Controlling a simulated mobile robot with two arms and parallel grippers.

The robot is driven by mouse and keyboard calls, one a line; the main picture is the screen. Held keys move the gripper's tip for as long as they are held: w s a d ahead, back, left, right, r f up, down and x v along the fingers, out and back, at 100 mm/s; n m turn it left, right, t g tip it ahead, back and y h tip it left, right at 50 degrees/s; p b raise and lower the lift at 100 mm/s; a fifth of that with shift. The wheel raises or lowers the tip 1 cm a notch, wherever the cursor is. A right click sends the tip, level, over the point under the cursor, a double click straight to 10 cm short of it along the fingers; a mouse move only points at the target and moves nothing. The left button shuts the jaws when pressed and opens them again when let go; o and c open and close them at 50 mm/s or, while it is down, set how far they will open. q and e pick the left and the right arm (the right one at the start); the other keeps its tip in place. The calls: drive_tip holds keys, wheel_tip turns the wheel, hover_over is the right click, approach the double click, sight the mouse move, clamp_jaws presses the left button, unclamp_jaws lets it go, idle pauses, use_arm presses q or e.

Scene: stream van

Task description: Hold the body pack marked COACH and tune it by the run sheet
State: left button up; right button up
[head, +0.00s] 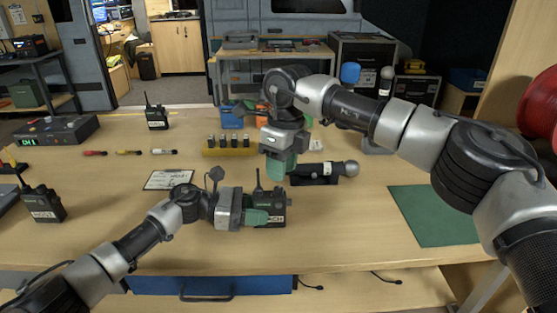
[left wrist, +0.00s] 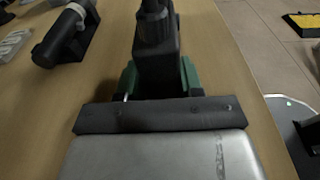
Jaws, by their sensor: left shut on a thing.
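The body pack (head: 273,203), a black box with a stub antenna, stands at the front middle of the table. Its white label is partly covered; only the end "CH" shows. My left gripper (head: 262,215) is shut on this pack with its green fingers. In the left wrist view the dark pack (left wrist: 157,50) sits between the green fingers. My right gripper (head: 280,167) points down just above and behind the pack; whether its fingers are apart cannot be told. A white run sheet (head: 170,180) lies to the left; its text is too small to read.
A black microphone (head: 322,174) lies in a holder behind the pack. Other packs stand at left (head: 43,204) and back (head: 156,117). A receiver (head: 57,133) with a green display is at back left. A yellow battery block (head: 229,147) is behind. A green mat (head: 432,216) lies clear at right.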

sight(279, 188)
drive_tip(key=shift+w+a+r+t+h, duration=0.1)
drive_tip(key=shift+a+r+t+h, duration=0.2)
drive_tip(key=shift+r+t+h, duration=0.15)
drive_tip(key=shift+f, duration=2.8)
drive_tip(key=shift+f+n, duration=0.2)
drive_tip(key=shift+n, duration=0.2)
drive_tip(key=n, duration=0.6)
drive_tip(key=shift+c, duration=0.4)
